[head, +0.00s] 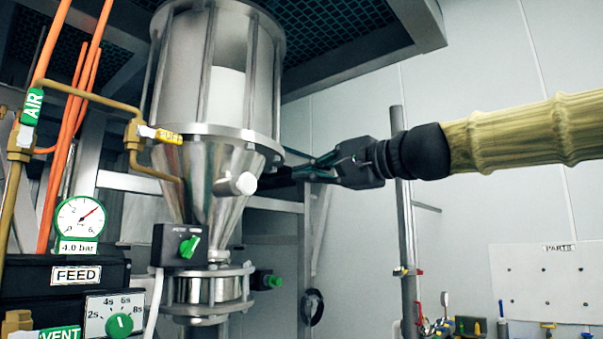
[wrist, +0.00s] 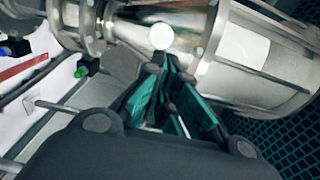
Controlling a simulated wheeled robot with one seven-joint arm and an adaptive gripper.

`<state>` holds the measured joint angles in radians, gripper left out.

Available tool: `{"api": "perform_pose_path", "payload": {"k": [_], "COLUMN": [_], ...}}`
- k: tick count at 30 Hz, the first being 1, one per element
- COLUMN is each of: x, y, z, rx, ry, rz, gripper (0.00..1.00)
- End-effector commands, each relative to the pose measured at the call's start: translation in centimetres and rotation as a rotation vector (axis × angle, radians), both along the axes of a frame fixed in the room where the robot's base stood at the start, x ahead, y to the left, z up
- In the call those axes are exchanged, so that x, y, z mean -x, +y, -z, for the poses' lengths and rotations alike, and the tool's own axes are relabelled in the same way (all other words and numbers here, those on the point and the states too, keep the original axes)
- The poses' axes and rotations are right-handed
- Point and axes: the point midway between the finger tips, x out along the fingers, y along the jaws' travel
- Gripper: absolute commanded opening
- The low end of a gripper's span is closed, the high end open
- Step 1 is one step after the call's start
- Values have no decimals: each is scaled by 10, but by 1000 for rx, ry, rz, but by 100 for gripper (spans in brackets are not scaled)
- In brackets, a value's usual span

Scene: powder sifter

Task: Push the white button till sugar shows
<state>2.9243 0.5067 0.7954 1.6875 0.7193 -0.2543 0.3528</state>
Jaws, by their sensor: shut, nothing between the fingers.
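The white button (head: 246,183) sticks out from the lower right of the steel cone (head: 215,170) of the sifter. It also shows as a round white disc in the wrist view (wrist: 160,37). My gripper (head: 300,176) reaches in from the right, shut and empty, with its fingertips close to the button. In the wrist view my gripper (wrist: 160,66) has its fingertips just below the white disc. I cannot tell whether they touch it. No sugar is visible; a white patch (head: 227,92) shows on the hopper above the cone.
A black box with a green knob (head: 187,247) sits below the cone, left of the button. A pressure gauge (head: 80,219) and FEED panel (head: 78,275) stand at the left. A parts board (head: 546,283) hangs at the lower right.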

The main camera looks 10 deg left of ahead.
Motion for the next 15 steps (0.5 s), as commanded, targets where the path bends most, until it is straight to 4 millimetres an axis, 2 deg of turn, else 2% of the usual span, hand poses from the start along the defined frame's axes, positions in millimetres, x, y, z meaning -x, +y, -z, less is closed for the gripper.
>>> {"api": "perform_pose_path", "payload": {"k": [15], "x": [-42], "y": [63], "z": [-2], "rx": [0], "ry": [2], "rz": [0], "gripper": [0]}}
